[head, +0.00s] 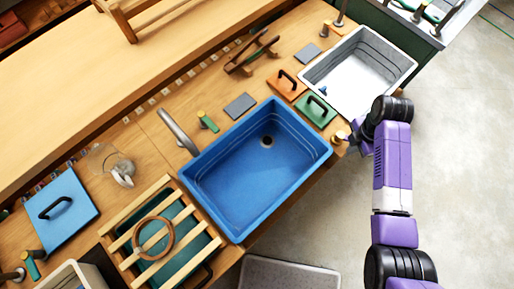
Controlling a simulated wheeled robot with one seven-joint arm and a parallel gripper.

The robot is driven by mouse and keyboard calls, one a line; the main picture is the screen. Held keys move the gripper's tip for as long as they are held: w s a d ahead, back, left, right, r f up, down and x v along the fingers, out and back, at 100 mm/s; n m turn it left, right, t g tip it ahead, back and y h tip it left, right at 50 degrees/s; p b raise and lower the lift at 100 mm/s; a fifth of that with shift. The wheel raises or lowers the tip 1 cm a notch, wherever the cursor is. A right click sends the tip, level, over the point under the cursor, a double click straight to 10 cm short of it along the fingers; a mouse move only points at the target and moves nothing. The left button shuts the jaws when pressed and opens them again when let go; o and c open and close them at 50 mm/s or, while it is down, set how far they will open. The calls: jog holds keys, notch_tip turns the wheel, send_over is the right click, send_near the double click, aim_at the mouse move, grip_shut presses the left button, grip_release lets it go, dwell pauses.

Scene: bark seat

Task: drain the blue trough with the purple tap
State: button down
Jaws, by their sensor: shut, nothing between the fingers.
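The blue trough (232,188) is set in the wooden worktop in the middle of the head view. A dark round drain (267,141) shows near its far right end; I cannot tell how much water is in it. A grey spout (178,133) reaches toward its left rim. I make out no purple tap; a brass-coloured knob (339,137) stands by the worktop's right edge, near the trough's right corner. My gripper (357,139) is at the end of my purple arm, close to the right of that knob. It is shut and empty, partly hidden by my wrist.
A white trough (345,75) lies beyond the blue one, with orange (287,86) and green (317,110) handled lids between. A slatted wooden rack (160,237) and a blue lid (60,208) are at left. A grey mat (288,275) lies on the floor, which is open at right.

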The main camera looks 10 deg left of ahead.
jog(key=w+b, duration=0.2)
jog(key=w, duration=0.1)
jog(key=w+b, duration=0.2)
jog(key=w, duration=0.1)
jog(key=shift+d+f, duration=0.1)
jog(key=shift+f, duration=0.1)
jog(key=r+p, duration=0.1)
jog(key=s+r+p, duration=0.1)
jog(key=r+p, duration=0.2)
jog(key=p, duration=0.1)
jog(key=shift+s+d+r, duration=0.2)
jog(key=shift+d+r, duration=0.05)
jog(key=shift+d, duration=0.05)
jog(key=shift+s+d+r+p, duration=0.1)
jog(key=shift+s+r+p, duration=0.05)
jog(key=shift+r+p, duration=0.3)
jog(key=shift+s+d+r+p, duration=0.1)
jog(key=shift+r+p, duration=0.2)
jog(key=shift+r, duration=0.2)
